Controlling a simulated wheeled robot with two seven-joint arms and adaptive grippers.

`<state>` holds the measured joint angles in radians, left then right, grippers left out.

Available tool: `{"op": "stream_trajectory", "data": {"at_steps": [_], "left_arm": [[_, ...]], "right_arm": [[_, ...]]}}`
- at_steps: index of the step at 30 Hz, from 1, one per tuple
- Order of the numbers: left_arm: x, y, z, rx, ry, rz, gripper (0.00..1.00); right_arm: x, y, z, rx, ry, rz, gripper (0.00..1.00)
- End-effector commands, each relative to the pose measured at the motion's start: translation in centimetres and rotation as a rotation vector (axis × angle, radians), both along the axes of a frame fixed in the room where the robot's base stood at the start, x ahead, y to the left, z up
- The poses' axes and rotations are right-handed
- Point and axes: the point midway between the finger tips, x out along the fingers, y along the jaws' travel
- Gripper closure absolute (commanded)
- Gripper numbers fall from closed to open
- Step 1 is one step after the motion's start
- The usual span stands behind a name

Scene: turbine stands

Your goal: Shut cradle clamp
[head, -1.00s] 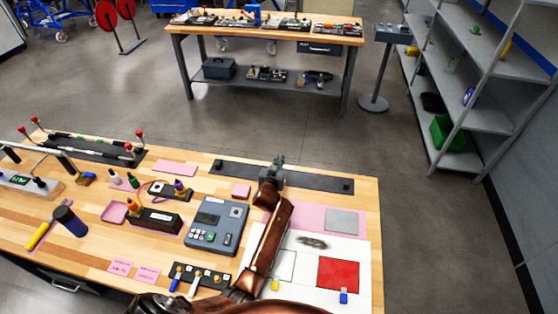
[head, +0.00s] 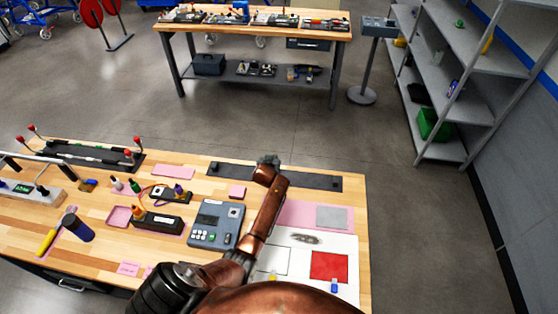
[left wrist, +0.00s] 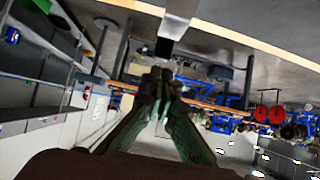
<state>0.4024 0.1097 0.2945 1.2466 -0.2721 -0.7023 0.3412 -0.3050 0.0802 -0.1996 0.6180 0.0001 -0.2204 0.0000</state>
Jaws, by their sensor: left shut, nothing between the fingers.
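A black cradle (head: 90,155) with red-ball levers sits at the back left of the near bench. A rod lies along it, and the levers stand up at both ends. I cannot tell whether its clamps are open. My left gripper (head: 267,160) is well to the right of it, over or just behind a dark strip (head: 310,179) at the bench's back edge. In the left wrist view my left gripper (left wrist: 160,75) has its green-grey fingers together, with nothing between them. The cradle cannot be made out there. My right gripper is not in view.
A white sheet with a red square (head: 329,266) lies at right. Open floor separates this bench from the far bench (head: 255,22).

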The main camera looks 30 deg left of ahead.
Motion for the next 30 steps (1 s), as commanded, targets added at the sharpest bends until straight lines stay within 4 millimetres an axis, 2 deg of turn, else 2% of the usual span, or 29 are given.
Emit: {"op": "stream_trajectory", "data": {"at_steps": [9, 24, 30], "left_arm": [[0.66, 0.17, -0.60, 0.000, -0.001, -0.001, 1.00], [0.71, 0.15, -0.58, 0.001, -0.001, -0.001, 1.00], [0.27, -0.06, -0.37, 0.000, -0.001, -0.002, 1.00]], "right_arm": [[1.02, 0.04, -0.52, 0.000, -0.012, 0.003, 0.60], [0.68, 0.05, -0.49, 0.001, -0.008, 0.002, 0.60], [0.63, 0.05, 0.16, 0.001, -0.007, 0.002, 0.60]]}}
